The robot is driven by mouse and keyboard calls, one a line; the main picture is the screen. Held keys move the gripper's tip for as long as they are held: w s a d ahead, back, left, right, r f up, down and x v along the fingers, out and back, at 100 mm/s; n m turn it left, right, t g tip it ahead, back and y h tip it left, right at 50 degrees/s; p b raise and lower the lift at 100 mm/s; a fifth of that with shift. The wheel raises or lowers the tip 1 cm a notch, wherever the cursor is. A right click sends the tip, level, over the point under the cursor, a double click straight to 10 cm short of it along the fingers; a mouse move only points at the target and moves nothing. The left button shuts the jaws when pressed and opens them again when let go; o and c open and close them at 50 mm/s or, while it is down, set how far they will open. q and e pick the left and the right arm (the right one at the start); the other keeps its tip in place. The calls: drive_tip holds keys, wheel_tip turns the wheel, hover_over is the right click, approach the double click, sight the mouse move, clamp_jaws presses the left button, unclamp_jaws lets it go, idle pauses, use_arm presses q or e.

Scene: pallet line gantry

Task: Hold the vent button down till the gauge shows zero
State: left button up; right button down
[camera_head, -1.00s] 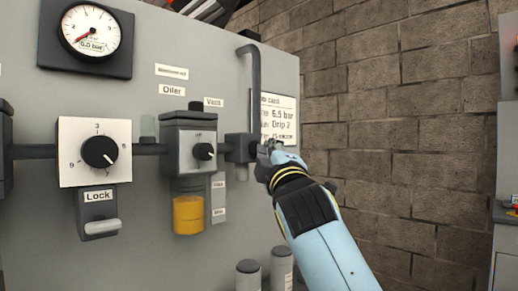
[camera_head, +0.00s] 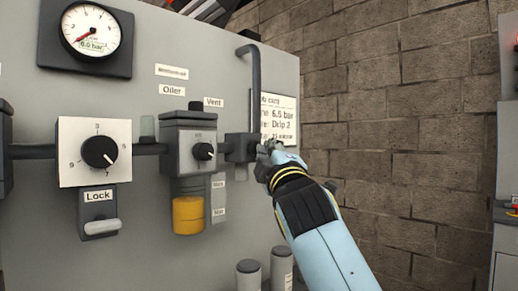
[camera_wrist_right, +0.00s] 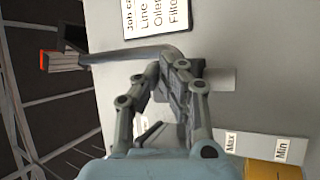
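The round gauge (camera_head: 91,30) sits at the upper left of the grey panel. Its red needle points to the lower left, at the low end of the scale, and its small green readout looks like 0.0 bar. The Vent label (camera_head: 213,102) is above a dark valve block (camera_head: 240,147) on the pipe. My right gripper (camera_head: 268,148) is at the right side of this block, its tips touching or very close to it. The vent button itself is hidden behind the fingers. In the right wrist view the gripper's fingers (camera_wrist_right: 163,72) converge and look shut. My left gripper is not in view.
The oiler (camera_head: 188,150) with its amber bowl (camera_head: 188,215) is left of the block. A dial (camera_head: 99,152) and a Lock lever (camera_head: 101,226) are further left. A bent pipe (camera_head: 256,85) rises above the block, before a job card (camera_head: 280,118). A brick wall (camera_head: 400,130) is behind.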

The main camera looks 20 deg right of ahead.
idle(0.4)
drive_tip(key=shift+s+d+p, duration=0.3)
drive_tip(key=shift+s+p, duration=0.15)
drive_tip(key=shift+s, duration=0.5)
drive_tip(key=shift+s+d+p, duration=0.15)
drive_tip(key=shift+s+d, duration=0.15)
drive_tip(key=shift+s, duration=0.5)
drive_tip(key=shift+s+d+p, duration=0.2)
drive_tip(key=shift+s+d, duration=0.05)
drive_tip(key=shift+s, duration=0.5)
drive_tip(key=shift+s+d+p, duration=0.15)
drive_tip(key=shift+s+d, duration=0.15)
drive_tip(key=shift+s, duration=0.5)
